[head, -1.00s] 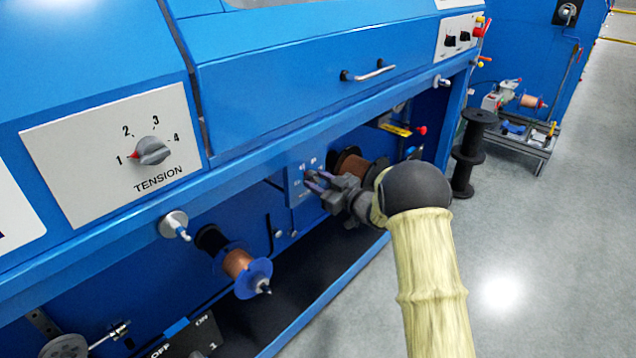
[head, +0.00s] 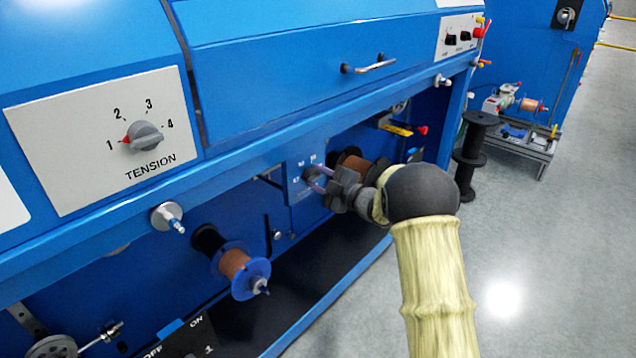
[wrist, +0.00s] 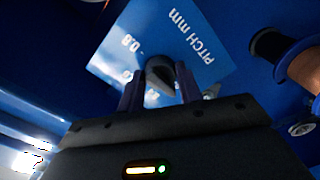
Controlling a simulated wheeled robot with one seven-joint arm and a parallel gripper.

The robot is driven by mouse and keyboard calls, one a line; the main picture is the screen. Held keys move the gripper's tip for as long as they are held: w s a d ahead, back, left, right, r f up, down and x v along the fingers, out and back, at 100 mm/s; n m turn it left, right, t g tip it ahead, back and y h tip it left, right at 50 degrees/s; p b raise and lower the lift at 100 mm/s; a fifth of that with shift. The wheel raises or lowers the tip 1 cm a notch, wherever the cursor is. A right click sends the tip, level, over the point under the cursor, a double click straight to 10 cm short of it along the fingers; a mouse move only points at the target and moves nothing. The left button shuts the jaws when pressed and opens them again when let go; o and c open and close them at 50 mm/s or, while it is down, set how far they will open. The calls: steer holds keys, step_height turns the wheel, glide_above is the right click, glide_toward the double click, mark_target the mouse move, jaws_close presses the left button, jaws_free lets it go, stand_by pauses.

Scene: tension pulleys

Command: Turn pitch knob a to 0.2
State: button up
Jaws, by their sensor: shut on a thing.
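The pitch knob (wrist: 160,72) is a dark grey knob on a blue plate (wrist: 205,45) lettered "PITCH mm" in white, with a "0.8" mark visible in the wrist view. The plate also shows in the head view (head: 298,190), under the machine's front rail. My gripper (wrist: 158,85) has its two dark fingers on either side of the knob and is shut on it. In the head view my gripper (head: 316,180) reaches in at the plate from the right. The other scale marks are partly hidden by the knob and fingers, so I cannot read the setting.
A copper wire spool (head: 240,268) with a blue flange sticks out left of the plate. Another copper spool (wrist: 300,62) is close on the right in the wrist view. The tension knob (head: 145,136) is on the panel above left. The rail (head: 235,165) runs above my gripper.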

steer(key=shift+d+n, duration=0.1)
steer(key=shift+n, duration=0.2)
steer(key=o, duration=1)
steer(key=p+v, duration=0.4)
steer(key=v, duration=1.3)
steer(key=shift+d, duration=0.15)
